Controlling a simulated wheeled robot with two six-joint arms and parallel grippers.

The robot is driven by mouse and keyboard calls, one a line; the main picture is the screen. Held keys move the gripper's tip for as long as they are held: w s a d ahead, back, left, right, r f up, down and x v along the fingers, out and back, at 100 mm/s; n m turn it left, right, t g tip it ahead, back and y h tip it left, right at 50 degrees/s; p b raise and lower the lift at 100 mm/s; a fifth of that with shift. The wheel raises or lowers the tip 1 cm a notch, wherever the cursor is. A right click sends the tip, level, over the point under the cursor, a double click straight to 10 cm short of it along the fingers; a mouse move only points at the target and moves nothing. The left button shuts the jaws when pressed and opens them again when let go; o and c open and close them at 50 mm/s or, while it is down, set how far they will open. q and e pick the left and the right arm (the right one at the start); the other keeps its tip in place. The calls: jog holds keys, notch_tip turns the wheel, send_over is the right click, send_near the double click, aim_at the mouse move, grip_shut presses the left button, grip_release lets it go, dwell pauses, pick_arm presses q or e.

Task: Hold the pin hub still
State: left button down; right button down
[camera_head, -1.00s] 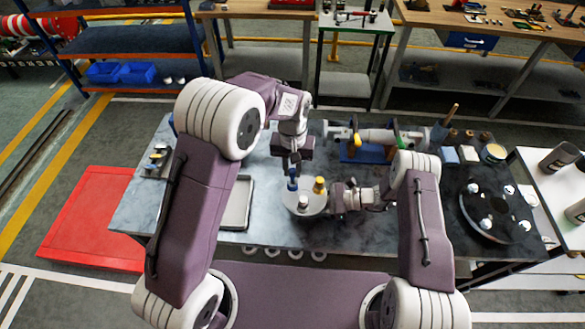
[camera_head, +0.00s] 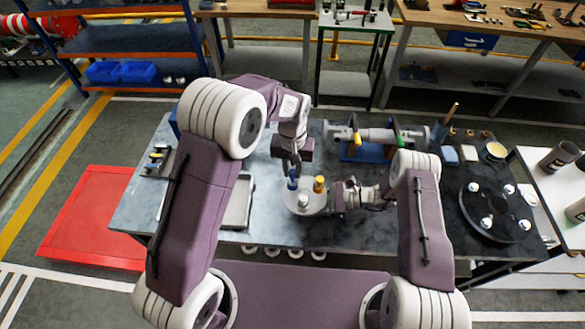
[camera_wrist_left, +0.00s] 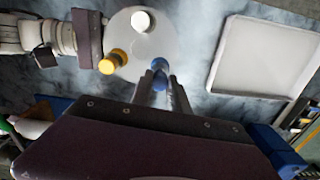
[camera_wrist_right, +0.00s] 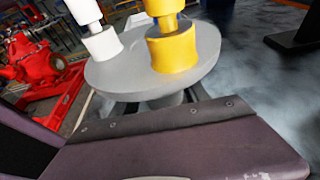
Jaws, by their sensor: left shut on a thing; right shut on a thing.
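The pin hub is a round light-grey disc (camera_head: 301,209) above the table's front part; it also shows in the left wrist view (camera_wrist_left: 135,52) and the right wrist view (camera_wrist_right: 120,75). It carries a yellow piece (camera_head: 319,185), a white piece (camera_head: 303,200) and a blue piece (camera_head: 292,182). My left gripper (camera_head: 293,172) comes from above, its fingers shut around the blue piece (camera_wrist_left: 159,72) at the disc's edge. My right gripper (camera_head: 333,197) is at the disc's right side, shut on the hub; its grip beneath the disc is mostly hidden.
A grey tray (camera_head: 238,203) lies left of the hub. A black round plate with white-topped pieces (camera_head: 497,210) is at the right. A pump-like assembly on a blue base (camera_head: 375,140) stands behind.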

aim_at(293, 172)
pick_arm(q)
jog(key=shift+f, duration=1.05)
jog(key=c, duration=1.2)
grip_release()
notch_tip(293, 172, up, 12)
pick_arm(e)
jog(key=shift+c, duration=2.3)
grip_release()
